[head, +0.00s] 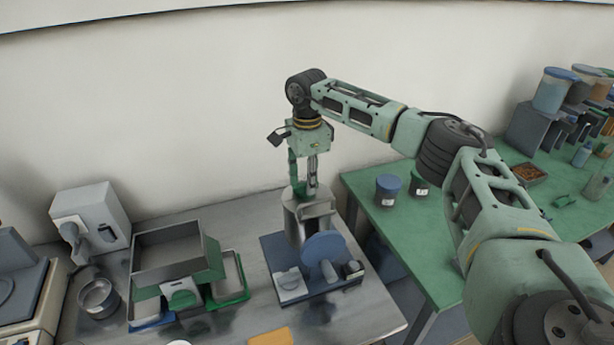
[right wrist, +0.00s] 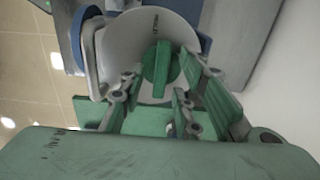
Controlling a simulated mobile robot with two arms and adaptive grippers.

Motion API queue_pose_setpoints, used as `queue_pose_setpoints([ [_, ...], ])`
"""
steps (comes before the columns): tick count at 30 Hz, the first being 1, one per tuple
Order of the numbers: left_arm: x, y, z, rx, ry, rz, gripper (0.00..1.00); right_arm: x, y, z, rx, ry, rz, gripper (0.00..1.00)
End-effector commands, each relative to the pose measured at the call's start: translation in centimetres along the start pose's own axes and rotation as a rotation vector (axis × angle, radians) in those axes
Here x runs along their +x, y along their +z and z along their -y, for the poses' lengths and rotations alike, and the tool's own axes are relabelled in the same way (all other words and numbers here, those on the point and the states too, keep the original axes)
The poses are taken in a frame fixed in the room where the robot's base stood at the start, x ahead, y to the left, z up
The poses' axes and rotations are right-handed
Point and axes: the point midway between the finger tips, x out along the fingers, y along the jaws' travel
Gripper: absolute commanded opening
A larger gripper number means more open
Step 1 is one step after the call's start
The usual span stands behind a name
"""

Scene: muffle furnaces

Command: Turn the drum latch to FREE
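The drum device stands on a blue base (head: 330,284) on the metal bench. It has a grey drum (head: 309,214) and a blue disc (head: 324,246) in front. In the right wrist view a green bar-shaped latch (right wrist: 156,66) crosses the pale round face (right wrist: 135,45) of the drum; small lettering there is too small to read. My right gripper (head: 303,184) points down just over the drum. In the right wrist view its fingers (right wrist: 166,95) are spread on both sides of the latch, with gaps visible; contact cannot be told. My left gripper is not in view.
A grey open-topped bin (head: 168,248) with green trays stands left of the device. A grey-white machine (head: 91,217) and a metal cup (head: 98,297) are farther left. The green table (head: 400,222) at right carries blue-lidded jars (head: 388,190) and other containers. A wall rises behind.

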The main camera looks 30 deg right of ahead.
Motion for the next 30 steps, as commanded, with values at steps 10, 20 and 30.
queue_pose_setpoints([
  [10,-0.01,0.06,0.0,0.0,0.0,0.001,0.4,0.16,0.03,0.02,0.0,-0.001,0.001,0.23],
  [20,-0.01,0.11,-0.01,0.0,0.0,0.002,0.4,0.13,0.05,0.01,0.0,-0.001,0.001,0.0],
  [30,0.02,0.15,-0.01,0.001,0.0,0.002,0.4,0.13,0.08,0.01,0.021,-0.001,0.002,0.0],
])
